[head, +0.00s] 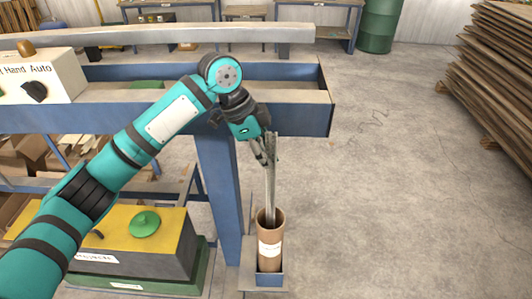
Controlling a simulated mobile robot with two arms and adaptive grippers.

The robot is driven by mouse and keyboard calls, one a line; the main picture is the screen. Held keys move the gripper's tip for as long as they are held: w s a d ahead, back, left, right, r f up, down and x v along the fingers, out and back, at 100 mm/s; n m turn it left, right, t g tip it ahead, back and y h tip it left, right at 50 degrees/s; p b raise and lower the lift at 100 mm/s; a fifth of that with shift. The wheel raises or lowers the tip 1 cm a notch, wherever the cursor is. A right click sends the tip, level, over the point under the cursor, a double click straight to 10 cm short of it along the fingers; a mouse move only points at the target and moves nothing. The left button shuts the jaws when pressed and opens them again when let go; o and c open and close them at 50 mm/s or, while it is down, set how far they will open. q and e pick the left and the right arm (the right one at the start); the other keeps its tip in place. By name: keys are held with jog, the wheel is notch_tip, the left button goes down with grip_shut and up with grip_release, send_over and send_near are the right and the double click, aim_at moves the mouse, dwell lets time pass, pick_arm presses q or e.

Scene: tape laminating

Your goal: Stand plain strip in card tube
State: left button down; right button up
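A brown card tube (270,258) with a white label stands upright in a blue holder at the lower middle of the head view. A long grey strip (271,185) stands nearly upright, its lower end inside the tube's mouth. My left gripper (268,152) is at the strip's upper part, above the tube. Its fingers look to be around or against the strip, but they are small and dark, so I cannot tell whether they grip it. The strip's lower end is hidden inside the tube. My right gripper is not in view.
The blue machine frame (222,190) stands just left of the tube. A white control box (45,80) sits at upper left. A yellow-topped box (120,225) with a green button lies at lower left. Stacked boards (495,75) stand at right. Concrete floor right of the tube is clear.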

pick_arm(q)
notch_tip(320, 180, down, 7)
jog(key=b, duration=0.1)
dwell(1.3)
jog(key=c, duration=1.4)
grip_release()
jog(key=shift+r, duration=0.15)
jog(key=v, duration=1.1)
jog(key=shift+a+r, duration=0.15)
jog(key=shift+r, duration=0.2)
